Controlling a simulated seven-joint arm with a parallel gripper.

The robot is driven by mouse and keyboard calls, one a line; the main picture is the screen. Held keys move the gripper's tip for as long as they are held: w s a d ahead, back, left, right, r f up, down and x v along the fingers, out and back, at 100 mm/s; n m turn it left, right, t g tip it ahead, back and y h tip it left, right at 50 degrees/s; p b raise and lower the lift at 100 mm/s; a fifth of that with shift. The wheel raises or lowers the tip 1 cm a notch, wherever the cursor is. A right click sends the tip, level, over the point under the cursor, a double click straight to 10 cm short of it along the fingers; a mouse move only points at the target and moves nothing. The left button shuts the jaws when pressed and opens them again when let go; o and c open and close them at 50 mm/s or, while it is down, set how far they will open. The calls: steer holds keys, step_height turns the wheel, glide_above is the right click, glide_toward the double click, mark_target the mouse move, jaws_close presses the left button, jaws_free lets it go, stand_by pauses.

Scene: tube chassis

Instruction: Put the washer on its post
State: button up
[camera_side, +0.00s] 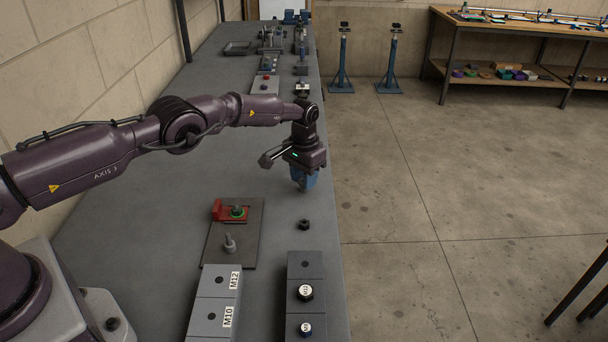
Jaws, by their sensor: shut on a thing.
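My gripper (304,186) has blue fingers pointing down over the bench, right of and farther back than the grey base plate (216,252). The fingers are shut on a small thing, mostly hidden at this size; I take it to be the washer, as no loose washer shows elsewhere. A grey upright post (230,243) stands on the plate's near half. Behind it, a red fixture (219,210) holds another short post with a green ring (237,212) around its foot. I cannot tell which post is the washer's.
A dark nut (304,225) lies on the bench (150,230) in front of my gripper. Grey blocks labelled M12 and M10 (217,291) and a dark block with white-marked caps (306,265) stand at the near edge. More fixtures stand farther back.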

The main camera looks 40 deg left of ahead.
steer(key=o, duration=1)
steer(key=shift+r, duration=0.1)
step_height(320, 180, up, 13)
steer(key=shift+f, duration=0.1)
